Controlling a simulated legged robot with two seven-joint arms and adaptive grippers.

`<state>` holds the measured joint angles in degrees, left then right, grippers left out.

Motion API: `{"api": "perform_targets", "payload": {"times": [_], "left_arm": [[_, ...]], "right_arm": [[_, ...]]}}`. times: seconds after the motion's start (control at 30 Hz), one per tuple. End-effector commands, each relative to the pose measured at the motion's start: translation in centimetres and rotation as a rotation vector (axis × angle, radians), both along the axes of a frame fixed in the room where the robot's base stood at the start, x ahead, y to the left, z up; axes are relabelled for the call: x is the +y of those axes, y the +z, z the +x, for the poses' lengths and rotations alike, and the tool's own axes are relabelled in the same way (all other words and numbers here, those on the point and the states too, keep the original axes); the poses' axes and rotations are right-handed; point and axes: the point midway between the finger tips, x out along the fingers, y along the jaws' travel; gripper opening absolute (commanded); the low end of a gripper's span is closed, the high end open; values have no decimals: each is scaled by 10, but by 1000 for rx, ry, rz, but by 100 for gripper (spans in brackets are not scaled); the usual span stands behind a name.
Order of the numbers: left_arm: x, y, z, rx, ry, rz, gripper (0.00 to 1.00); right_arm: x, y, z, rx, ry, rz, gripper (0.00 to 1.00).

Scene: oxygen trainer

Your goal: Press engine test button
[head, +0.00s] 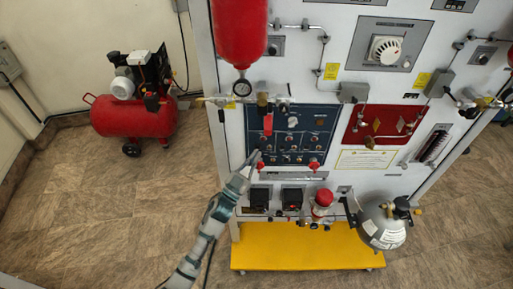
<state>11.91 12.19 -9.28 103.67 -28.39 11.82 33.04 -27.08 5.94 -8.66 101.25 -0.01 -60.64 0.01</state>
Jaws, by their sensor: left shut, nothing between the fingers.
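My left gripper (252,158) is shut and empty. Its tip is at the lower left edge of the dark blue control panel (322,118), beside a red knob or valve handle. The blue panel carries several small round knobs and buttons in rows. The individual buttons are too small to read, so I cannot tell which one is the engine test button. Whether my fingertip touches the panel is not clear. My right gripper is out of view.
A red cylinder (239,32) hangs above the blue panel. Below are black boxes (292,198), a red-capped unit (323,198) and a grey tank (384,228). A yellow base (300,250) sticks out at the floor. A red compressor (130,116) stands left; the floor between is clear.

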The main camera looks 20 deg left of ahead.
Motion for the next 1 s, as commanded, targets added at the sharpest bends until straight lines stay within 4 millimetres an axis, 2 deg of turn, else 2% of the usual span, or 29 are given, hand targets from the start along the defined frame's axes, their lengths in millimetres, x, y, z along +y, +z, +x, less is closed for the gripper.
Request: {"api": "perform_targets", "payload": {"times": [0.63, 1.0], "left_arm": [[0, 0, 0, 0, 0, 0, 0], [4, 2, 7, -1, 0, 1, 0]], "right_arm": [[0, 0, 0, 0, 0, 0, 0], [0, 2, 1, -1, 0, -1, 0]]}}
